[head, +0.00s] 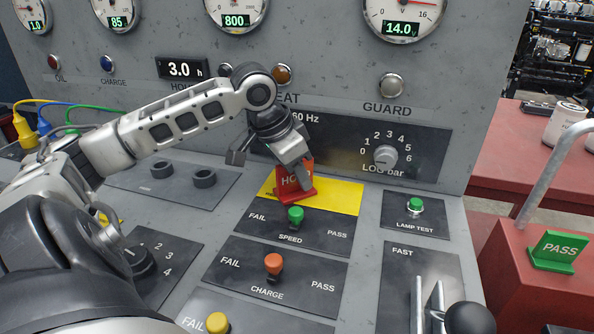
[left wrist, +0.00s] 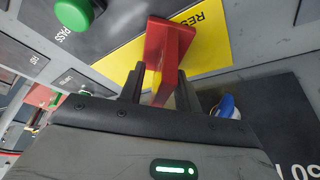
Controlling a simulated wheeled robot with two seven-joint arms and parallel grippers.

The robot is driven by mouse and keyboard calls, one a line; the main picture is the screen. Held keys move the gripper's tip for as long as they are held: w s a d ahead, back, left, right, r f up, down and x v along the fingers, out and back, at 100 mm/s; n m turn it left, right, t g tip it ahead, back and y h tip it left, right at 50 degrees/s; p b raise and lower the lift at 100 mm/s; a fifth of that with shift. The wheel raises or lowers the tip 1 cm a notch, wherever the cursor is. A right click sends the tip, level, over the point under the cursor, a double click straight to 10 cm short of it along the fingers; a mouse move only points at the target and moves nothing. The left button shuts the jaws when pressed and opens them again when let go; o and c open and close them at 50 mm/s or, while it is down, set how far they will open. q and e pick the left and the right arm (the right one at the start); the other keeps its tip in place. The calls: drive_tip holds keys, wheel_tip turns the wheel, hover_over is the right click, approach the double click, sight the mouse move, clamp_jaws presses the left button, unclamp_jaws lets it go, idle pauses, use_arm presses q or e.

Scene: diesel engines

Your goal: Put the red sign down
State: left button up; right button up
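The red sign (head: 296,182), with white letters partly hidden, stands on the yellow patch (head: 343,196) of the grey console. In the left wrist view the sign (left wrist: 168,48) shows edge-on, its foot on the yellow patch (left wrist: 212,48). My left gripper (head: 300,172) is lowered over the sign from above. In the left wrist view its two dark fingers (left wrist: 160,78) are on either side of the upright plate, with narrow gaps seeming to show beside it, so it looks slightly open. My right gripper is not in view.
Just in front of the yellow patch is a green knob (head: 296,216), with an orange knob (head: 273,264) below. A selector dial (head: 385,155) is behind to the right. A green PASS sign (head: 553,252) stands on a red box (head: 530,285) at the right.

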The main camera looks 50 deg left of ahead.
use_arm(q)
drive_tip(key=shift+r, duration=0.1)
drive_tip(key=v, duration=1.2)
drive_tip(key=shift+b, duration=0.4)
